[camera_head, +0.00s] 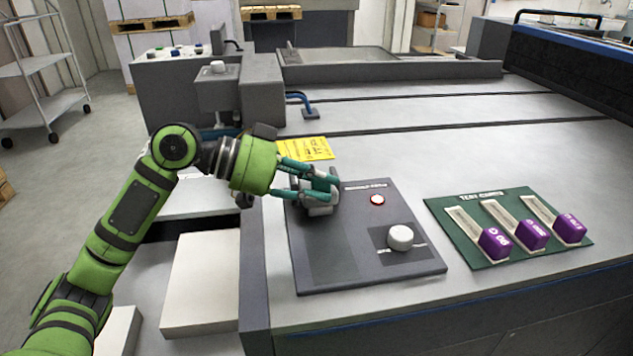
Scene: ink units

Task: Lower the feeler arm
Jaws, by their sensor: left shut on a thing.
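My left gripper (325,192) reaches in from the left with teal fingers. It is shut on a small grey part (318,210) at the back left of the dark control panel (345,265). The fingers cover much of this part, so its full shape is hidden. I cannot tell for certain which part is the feeler arm. A blue bent bar (303,103) shows beside the grey housing behind. My right gripper is not in view.
A green board (510,252) holds three purple-ended pieces to the right of the panel. A yellow labelled sheet (305,149) lies behind the gripper. A grey housing with a white knob (218,67) stands at the back left. The pale machine top (480,135) behind the panel is mostly clear.

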